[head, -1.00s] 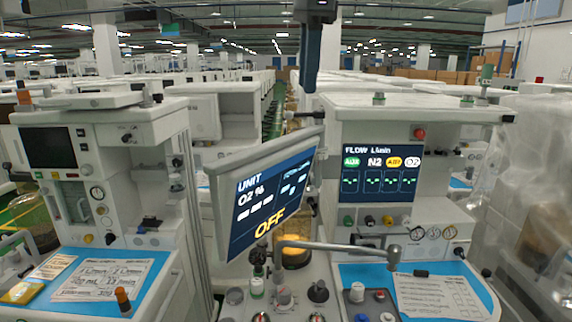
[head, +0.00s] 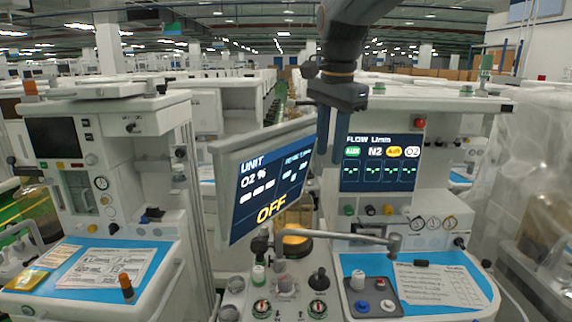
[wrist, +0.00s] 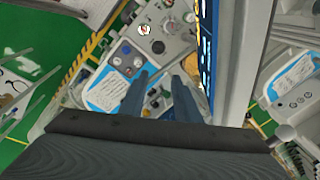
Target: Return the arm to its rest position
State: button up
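My gripper (head: 331,158) hangs fingers-down in the upper middle of the head view, in front of the flow screen's left edge and just right of the tilted monitor. In the wrist view its two dark fingers (wrist: 160,85) stand apart with nothing visible between them, so it is open and empty. My dark arm comes in from the top of the head view.
The tilted monitor (head: 270,185) reads OFF. The flow screen (head: 380,163) is on the right cart, above a blue worktop (head: 350,268) with papers. A metal bar (head: 345,236) crosses in front below. Another cart (head: 110,150) stands left.

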jog(key=s+d+f+n+b, duration=0.1)
jog(key=s+d+f+n, duration=0.2)
jog(key=s+f, duration=0.3)
jog(key=s+d+f+n+b, duration=0.2)
jog(key=s+d+f+n, duration=0.1)
jog(key=f, duration=1.3)
jog(key=s+d+f+n+b, duration=0.2)
jog(key=s+f+n, duration=0.3)
jog(key=s+f, duration=0.3)
notch_tip(320, 180, down, 3)
jog(key=shift+s+d+r+g, duration=0.1)
jog(key=shift+s+d+g, duration=0.2)
jog(key=shift+d, duration=0.55)
